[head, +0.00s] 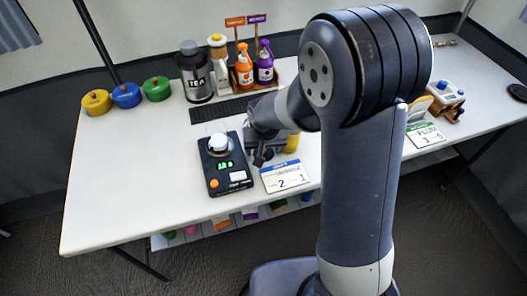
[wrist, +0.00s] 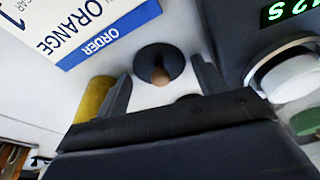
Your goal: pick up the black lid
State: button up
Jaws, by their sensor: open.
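The black lid (wrist: 150,55) is a dark round disc with a brown knob in the middle. In the wrist view it lies on the white table top, between and slightly beyond my fingertips. My gripper (wrist: 161,70) is open, with one finger on each side of the lid's near part; I cannot tell whether they touch it. In the head view my gripper (head: 263,157) points down at the table between the black scale and the order card, and my arm hides much of that spot.
The black scale (head: 214,182) with a white-topped jar (head: 218,142) stands close left of my gripper. An order card (head: 286,177) lies close right, and a yellow cylinder (wrist: 93,98) stands beside one finger. Bottles stand behind.

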jog(key=shift+c, duration=0.4)
jog(key=c, duration=0.7)
jog(key=shift+o, duration=0.2)
